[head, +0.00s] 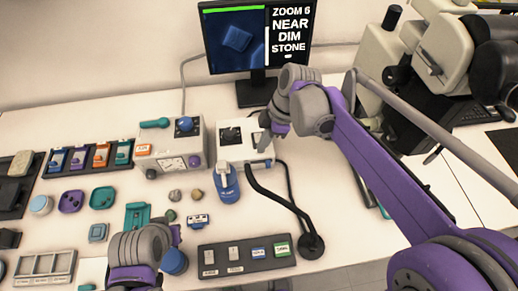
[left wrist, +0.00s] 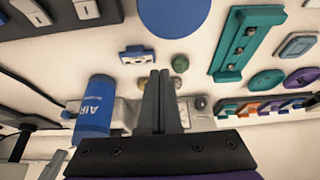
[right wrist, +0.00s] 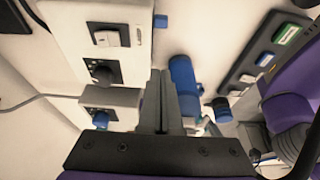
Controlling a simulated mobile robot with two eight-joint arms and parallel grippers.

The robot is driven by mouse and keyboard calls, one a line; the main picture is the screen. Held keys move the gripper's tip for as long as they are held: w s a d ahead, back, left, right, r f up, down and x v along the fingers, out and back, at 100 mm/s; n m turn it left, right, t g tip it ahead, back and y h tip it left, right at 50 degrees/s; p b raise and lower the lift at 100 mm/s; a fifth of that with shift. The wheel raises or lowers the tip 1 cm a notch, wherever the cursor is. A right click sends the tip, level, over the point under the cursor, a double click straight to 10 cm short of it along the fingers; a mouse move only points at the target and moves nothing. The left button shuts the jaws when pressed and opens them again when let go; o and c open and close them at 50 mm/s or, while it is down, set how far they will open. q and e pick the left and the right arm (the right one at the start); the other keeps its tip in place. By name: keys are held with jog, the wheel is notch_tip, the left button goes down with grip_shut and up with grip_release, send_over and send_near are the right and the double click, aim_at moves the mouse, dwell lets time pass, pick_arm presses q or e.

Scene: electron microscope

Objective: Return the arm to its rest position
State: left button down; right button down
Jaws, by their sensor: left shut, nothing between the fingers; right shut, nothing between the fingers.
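My right arm, purple and grey, reaches in from the right in the head view. Its gripper (head: 265,142) is over the right side of a white control box (head: 233,131), shut and empty. In the right wrist view the closed fingers (right wrist: 161,100) show in front of a box with a rocker switch (right wrist: 105,38) and a dark knob (right wrist: 100,73); I cannot tell whether they touch it. My left gripper (head: 176,236) is low at the front left, partly hidden by its wrist. In the left wrist view its fingers (left wrist: 160,100) are shut and empty above the table.
A blue air bottle (head: 226,184) stands in front of the control box. A monitor (head: 258,38) stands behind, reading ZOOM 6 NEAR DIM STONE. A microscope (head: 440,55) is at the back right. A dark button strip (head: 222,257) and trays crowd the front and left.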

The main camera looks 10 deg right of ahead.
jog(key=shift+d, duration=0.1)
dwell(0.5)
jog(key=s+d+m+t+h+p, duration=0.2)
jog(key=s+d+m, duration=0.3)
jog(key=s+m, duration=0.3)
jog(key=s+d+m+t+h+p, duration=0.1)
jog(key=s+d+m+t+p, duration=0.2)
jog(key=s+d+m, duration=0.2)
jog(key=s+m, duration=0.3)
jog(key=m, duration=0.2)
jog(key=shift+f+h+p, duration=0.25)
jog(key=shift+h+p, duration=0.05)
jog(key=shift+h, duration=0.1)
jog(key=shift+w, duration=0.1)
